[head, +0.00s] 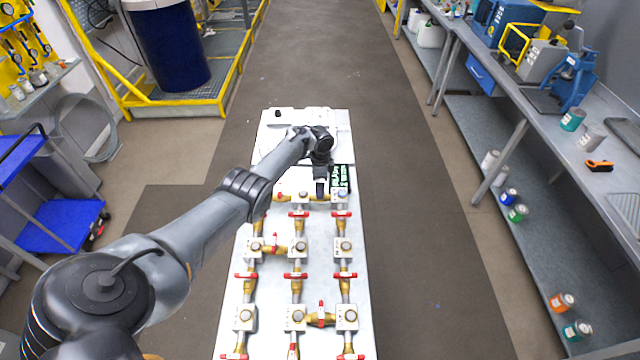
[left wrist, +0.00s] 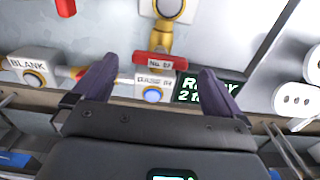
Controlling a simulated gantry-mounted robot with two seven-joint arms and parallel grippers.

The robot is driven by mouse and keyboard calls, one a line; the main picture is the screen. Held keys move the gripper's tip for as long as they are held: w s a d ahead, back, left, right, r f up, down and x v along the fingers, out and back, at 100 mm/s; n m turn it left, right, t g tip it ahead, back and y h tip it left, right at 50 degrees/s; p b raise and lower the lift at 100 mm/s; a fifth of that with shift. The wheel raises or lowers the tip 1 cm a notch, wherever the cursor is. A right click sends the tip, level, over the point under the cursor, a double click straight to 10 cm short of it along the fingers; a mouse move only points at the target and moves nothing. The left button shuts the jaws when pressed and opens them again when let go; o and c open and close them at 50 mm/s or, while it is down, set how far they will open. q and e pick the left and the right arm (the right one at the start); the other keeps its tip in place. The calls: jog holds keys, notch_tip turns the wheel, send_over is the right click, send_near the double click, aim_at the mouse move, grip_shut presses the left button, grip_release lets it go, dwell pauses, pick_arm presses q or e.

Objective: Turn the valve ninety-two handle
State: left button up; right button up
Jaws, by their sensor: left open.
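A red valve handle (left wrist: 160,65) with a white number label, too blurred to read surely, sits on a brass valve body (left wrist: 163,40). It lies between the fingers of my left gripper (left wrist: 155,72) in the left wrist view. The fingers are apart, one on each side of the handle, and I see no contact. In the head view my left gripper (head: 321,187) is over the far end of the pipe panel (head: 230,325) and hides this handle. A box with a blue button (left wrist: 154,92) is just below the handle in the left wrist view. My right gripper is not in view.
A lit green-text display (left wrist: 208,90) is close to the right finger. A box marked BLANK (left wrist: 35,68) is at left. Several other red-handled valves, such as one near the panel's middle (head: 295,275), are close together. A workbench (head: 560,130) stands at right, with clear floor between.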

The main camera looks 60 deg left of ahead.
pick_arm(q)
notch_tip(320, 180, up, 8)
jog(key=p, duration=0.2)
jog(key=shift+r, duration=0.2)
jog(key=shift+f, duration=0.1)
jog(key=s+d+f+n+t+y+p, duration=0.1)
jog(key=s+d+f+y+p, duration=0.3)
jog(key=d, duration=0.7)
jog(key=s+d+t+h+p, duration=0.1)
jog(key=s+d+p, duration=0.1)
jog(key=s+d, duration=0.65)
jog(key=s+d+r+n+h, duration=0.1)
jog(key=s+d+r, duration=0.3)
jog(key=d, duration=0.2)
jog(key=s+d+r+n+t+h+p, duration=0.1)
jog(key=s+d+r, duration=0.3)
jog(key=d, duration=0.3)
jog(key=s+d+r+n+h+p, duration=0.1)
jog(key=s+d+r, duration=0.3)
jog(key=d, duration=0.3)
jog(key=shift+s+r+n+t, duration=0.3)
jog(key=shift+s+r, duration=0.1)
jog(key=shift+s, duration=0.3)
jog(key=shift+d, duration=0.1)
